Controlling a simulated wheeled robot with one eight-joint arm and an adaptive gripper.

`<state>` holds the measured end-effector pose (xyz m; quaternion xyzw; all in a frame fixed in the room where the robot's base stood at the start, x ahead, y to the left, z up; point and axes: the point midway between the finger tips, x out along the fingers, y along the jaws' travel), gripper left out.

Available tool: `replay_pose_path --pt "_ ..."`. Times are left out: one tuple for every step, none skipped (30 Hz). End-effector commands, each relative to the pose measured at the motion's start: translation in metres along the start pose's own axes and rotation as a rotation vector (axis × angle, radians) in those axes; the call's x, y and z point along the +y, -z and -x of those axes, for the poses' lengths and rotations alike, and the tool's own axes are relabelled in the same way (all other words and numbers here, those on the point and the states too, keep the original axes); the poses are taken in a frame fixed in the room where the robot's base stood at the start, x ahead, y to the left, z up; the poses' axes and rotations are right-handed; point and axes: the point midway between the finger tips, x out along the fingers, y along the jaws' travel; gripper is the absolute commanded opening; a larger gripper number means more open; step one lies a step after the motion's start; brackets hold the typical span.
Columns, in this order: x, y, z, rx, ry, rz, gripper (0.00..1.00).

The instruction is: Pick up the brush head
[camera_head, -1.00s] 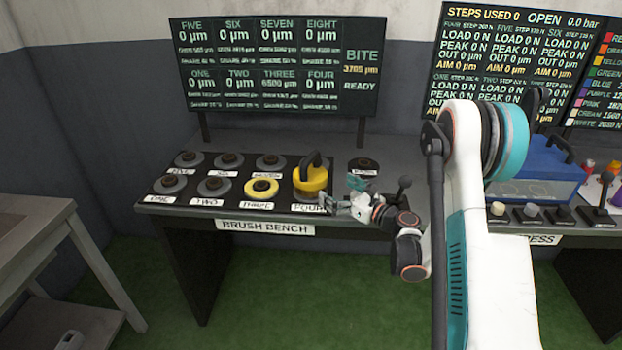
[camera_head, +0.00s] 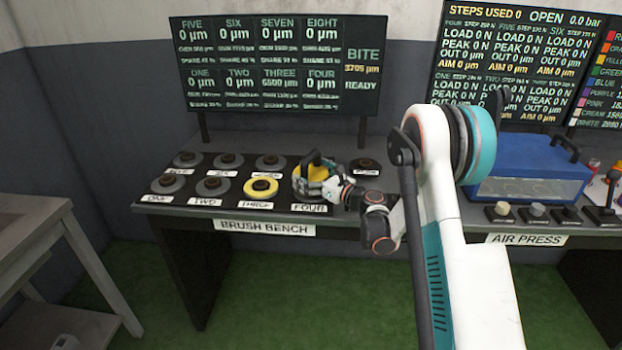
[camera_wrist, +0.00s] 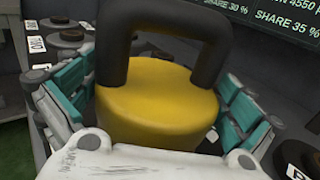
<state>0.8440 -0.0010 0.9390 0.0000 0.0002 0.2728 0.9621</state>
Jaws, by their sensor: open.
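The brush head is a yellow cylinder with a dark arched handle. In the head view the brush head (camera_head: 318,172) stands at the position labelled FOUR on the brush bench, partly hidden by my gripper (camera_head: 318,185). In the wrist view the brush head (camera_wrist: 158,105) fills the middle, with its handle rising toward the camera. The teal-padded fingers of my gripper (camera_wrist: 160,95) lie on its left and right sides. The jaws are open around it. I cannot tell whether either finger touches it.
The brush bench (camera_head: 170,207) carries several grey discs and a yellow ring (camera_head: 260,187) at THREE. A dark disc (camera_head: 365,167) stands right of the brush head. The display board (camera_head: 280,65) rises behind. The air press (camera_head: 525,180) is at the right, a table (camera_head: 30,220) at the left.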

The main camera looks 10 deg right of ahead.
Motion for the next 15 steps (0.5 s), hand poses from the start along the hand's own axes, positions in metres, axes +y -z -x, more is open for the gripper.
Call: replay_pose_path --pt "-0.0001 -0.0004 0.0001 0.0 0.0 0.0 1.0" --pt "-0.0002 -0.0005 0.0002 0.0 0.0 0.0 1.0" --pt "-0.0002 -0.0005 0.0003 0.0 0.0 0.0 1.0" --pt "-0.0002 -0.0005 0.0004 0.0 0.0 0.0 1.0" --pt "-0.0002 -0.0005 0.0004 0.0 0.0 0.0 0.95" --pt "-0.0002 -0.0005 0.0005 0.0 0.0 0.0 0.86" --pt "-0.0002 -0.0005 0.0005 0.0 0.0 0.0 0.8" --pt "-0.0002 -0.0004 0.0005 0.0 0.001 0.0 0.73" --pt "-0.0002 -0.0004 0.0005 0.0 0.0 0.0 0.64" --pt "-0.0002 -0.0004 0.0006 0.0 0.0 0.0 0.57" --pt "-0.0002 -0.0004 0.0006 0.0 0.0 0.0 0.5" --pt "-0.0002 -0.0003 0.0006 0.0 0.0 0.0 0.41" --pt "-0.0002 -0.0003 0.0006 0.0 0.0 0.0 0.34" --pt "-0.0002 -0.0014 0.0006 -0.001 0.0 -0.001 0.31" --pt "-0.0003 -0.0014 0.0006 -0.001 0.0 -0.001 0.27"
